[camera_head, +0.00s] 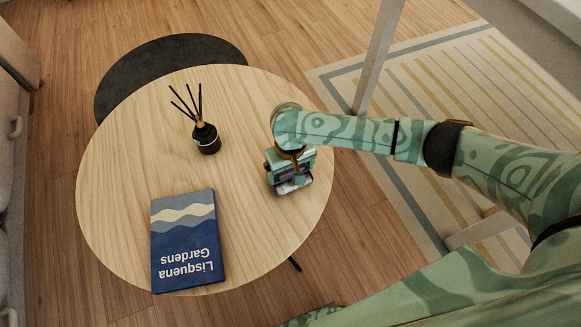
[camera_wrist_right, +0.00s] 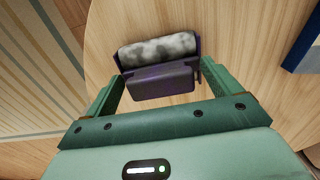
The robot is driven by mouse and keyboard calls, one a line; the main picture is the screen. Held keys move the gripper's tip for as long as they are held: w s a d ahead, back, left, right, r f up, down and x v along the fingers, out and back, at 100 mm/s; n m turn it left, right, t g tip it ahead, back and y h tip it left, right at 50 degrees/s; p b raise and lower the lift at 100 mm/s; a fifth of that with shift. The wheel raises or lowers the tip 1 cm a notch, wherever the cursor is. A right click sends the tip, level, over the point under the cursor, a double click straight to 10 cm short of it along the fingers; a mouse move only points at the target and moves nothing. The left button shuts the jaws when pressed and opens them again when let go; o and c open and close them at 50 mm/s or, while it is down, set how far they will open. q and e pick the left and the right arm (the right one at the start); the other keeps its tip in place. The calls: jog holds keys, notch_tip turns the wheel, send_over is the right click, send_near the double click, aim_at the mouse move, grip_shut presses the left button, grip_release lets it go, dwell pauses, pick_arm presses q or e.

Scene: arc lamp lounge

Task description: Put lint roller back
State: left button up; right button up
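The lint roller (camera_wrist_right: 160,50) shows in the right wrist view as a mottled white-grey roll with a dark purple body (camera_wrist_right: 160,83) along it. In the head view the roller (camera_head: 293,186) is near the right edge of the round wooden table (camera_head: 120,175), mostly hidden under my right gripper. My right gripper (camera_head: 290,165) points down there. In the right wrist view its two fingers (camera_wrist_right: 162,75) stand at either side of the purple body, very close to it. I cannot tell whether they press on it. My left gripper is not in view.
A blue book (camera_head: 185,240) lies at the table's near left. A dark reed diffuser (camera_head: 206,138) with upright sticks stands toward the back. A dark round surface (camera_head: 130,75) lies behind the table. A striped rug (camera_head: 440,90) is at the right. The table's middle is clear.

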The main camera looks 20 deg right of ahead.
aim_at(291, 170)
jog(key=shift+r, duration=0.1)
pick_arm(q)
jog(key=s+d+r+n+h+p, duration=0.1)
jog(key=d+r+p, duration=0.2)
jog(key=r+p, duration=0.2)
jog(key=p, duration=0.3)
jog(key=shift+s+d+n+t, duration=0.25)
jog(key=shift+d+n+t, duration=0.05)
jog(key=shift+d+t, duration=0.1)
pick_arm(e)
notch_tip(291, 170, up, 12)
